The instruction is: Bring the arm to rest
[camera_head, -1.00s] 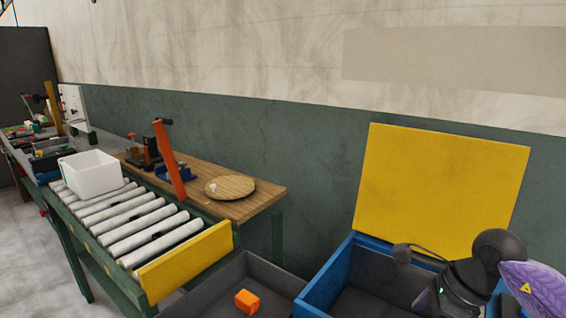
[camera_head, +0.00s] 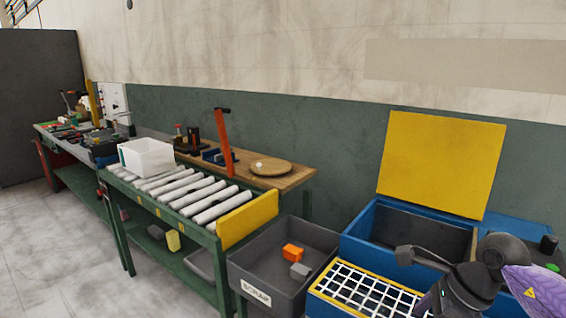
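My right arm (camera_head: 500,255), dark grey with a purple panel, comes in at the lower right. Its dark hand end hangs over the near side of the blue bin (camera_head: 360,232) with the raised yellow lid (camera_head: 440,165). The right gripper's fingers cannot be made out clearly, so its opening is unclear. Nothing is seen held in it. My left arm and gripper are out of view.
A grey scrap bin (camera_head: 250,275) holds an orange block (camera_head: 292,252) and a grey block (camera_head: 300,271). A white grid (camera_head: 360,285) in a yellow frame lies beside it. A roller table (camera_head: 190,205) carries a white tub (camera_head: 147,157). Floor at left is clear.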

